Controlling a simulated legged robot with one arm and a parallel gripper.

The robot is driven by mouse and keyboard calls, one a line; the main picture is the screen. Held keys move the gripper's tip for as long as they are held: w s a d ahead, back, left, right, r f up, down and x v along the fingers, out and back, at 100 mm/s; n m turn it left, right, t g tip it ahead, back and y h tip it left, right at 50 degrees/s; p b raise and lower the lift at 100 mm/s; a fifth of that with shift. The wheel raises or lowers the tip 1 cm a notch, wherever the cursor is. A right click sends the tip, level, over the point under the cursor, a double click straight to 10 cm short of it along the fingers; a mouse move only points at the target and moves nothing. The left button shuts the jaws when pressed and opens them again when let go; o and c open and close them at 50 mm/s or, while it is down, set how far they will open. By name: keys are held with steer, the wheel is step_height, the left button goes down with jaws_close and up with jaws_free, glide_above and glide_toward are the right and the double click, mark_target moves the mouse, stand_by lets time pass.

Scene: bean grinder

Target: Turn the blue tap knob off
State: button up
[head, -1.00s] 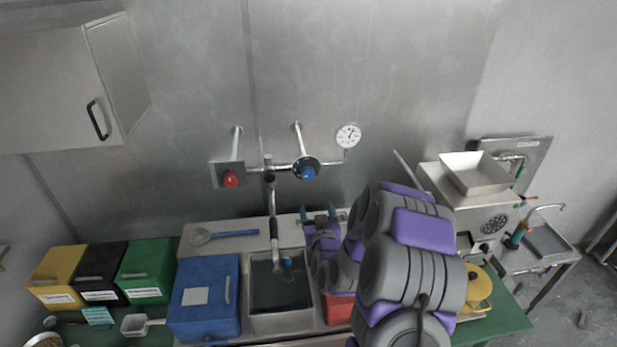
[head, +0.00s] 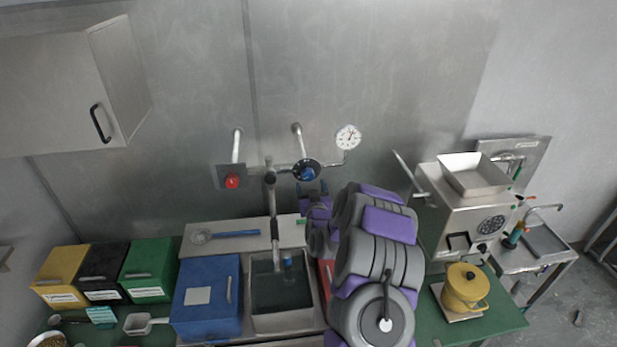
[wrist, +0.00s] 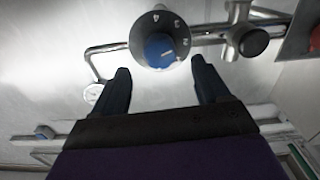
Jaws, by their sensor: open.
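The blue tap knob (head: 307,174) sits on a dark round dial on the pipe at the back wall. In the wrist view the blue knob (wrist: 160,50) is at the upper middle, with numbers on the dial around it and a pale mark on its face. My gripper (wrist: 160,80) is open, its two dark fingers apart and pointing toward the dial, one to each side below the knob. Nothing is between the fingers. In the head view my gripper (head: 313,188) is just below the knob, partly hidden by the dial and my arm.
A red knob (head: 232,181) is left of the blue one on the same pipework, and a pressure gauge (head: 348,137) is to its right. A faucet (head: 274,225) rises over the sink (head: 283,322). A blue box (head: 207,297) stands left of the sink.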

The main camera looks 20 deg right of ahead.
mark_target(309, 177)
steer(key=shift+p+x, duration=0.45)
steer(key=shift+x, duration=2.35)
steer(key=shift+f, duration=0.1)
steer(key=c, duration=1)
